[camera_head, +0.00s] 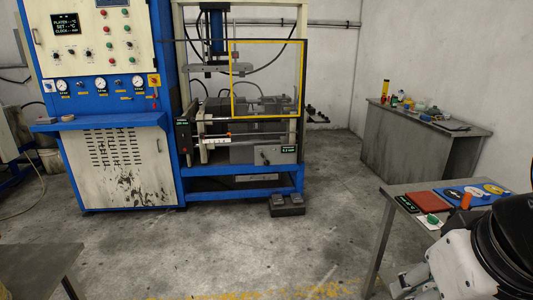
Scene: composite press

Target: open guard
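The guard (232,80) is a clear panel with a yellow and black frame. It stands upright across the right half of the opening of the press (245,193), a blue-framed machine in the middle of the view. The left half of the opening, with the blue cylinder (216,33) above, shows no yellow frame. I cannot make out a handle on the guard. My gripper (408,281) appears only in part at the bottom right, below my arm, far from the guard and touching nothing of it. Its fingers are not clear enough to tell open from shut.
A control cabinet (120,165) stands left of the press. A foot pedal (287,204) lies on the floor before the press. A near table (400,187) with coloured items is at right, a grey bench (420,145) behind it. The floor (240,245) in front is mostly clear.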

